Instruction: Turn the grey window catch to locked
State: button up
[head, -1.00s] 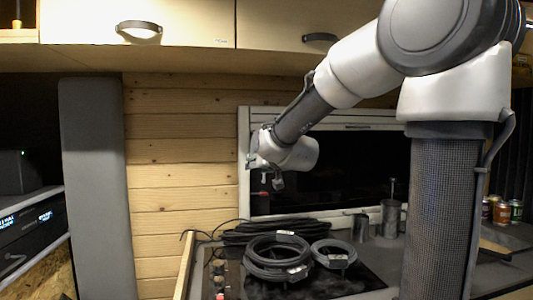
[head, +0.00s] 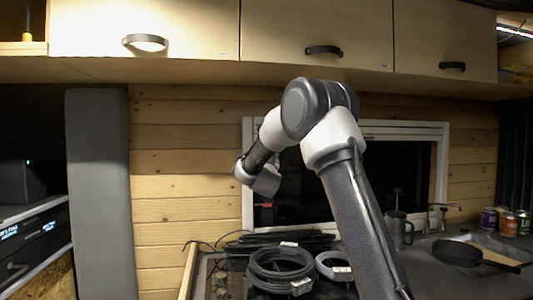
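The window (head: 443,170) has a pale frame and dark glass, and sits in the wood wall behind the counter. My arm reaches across it, and the wrist end of the arm is at the window's left edge. My gripper's fingers do not show; the wrist hides that place. I cannot make out the grey window catch, and part of the left frame is behind my wrist. A small red piece (head: 266,205) shows just below my wrist, near the left frame; I cannot tell what it belongs to.
Coiled black cables (head: 280,268) lie on the dark hob below the window. A metal mug (head: 396,230) stands at the right of them. A black pan (head: 462,253) and several cans (head: 507,224) are farther right. Wooden cupboards (head: 310,30) hang above; a grey panel (head: 98,190) stands left.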

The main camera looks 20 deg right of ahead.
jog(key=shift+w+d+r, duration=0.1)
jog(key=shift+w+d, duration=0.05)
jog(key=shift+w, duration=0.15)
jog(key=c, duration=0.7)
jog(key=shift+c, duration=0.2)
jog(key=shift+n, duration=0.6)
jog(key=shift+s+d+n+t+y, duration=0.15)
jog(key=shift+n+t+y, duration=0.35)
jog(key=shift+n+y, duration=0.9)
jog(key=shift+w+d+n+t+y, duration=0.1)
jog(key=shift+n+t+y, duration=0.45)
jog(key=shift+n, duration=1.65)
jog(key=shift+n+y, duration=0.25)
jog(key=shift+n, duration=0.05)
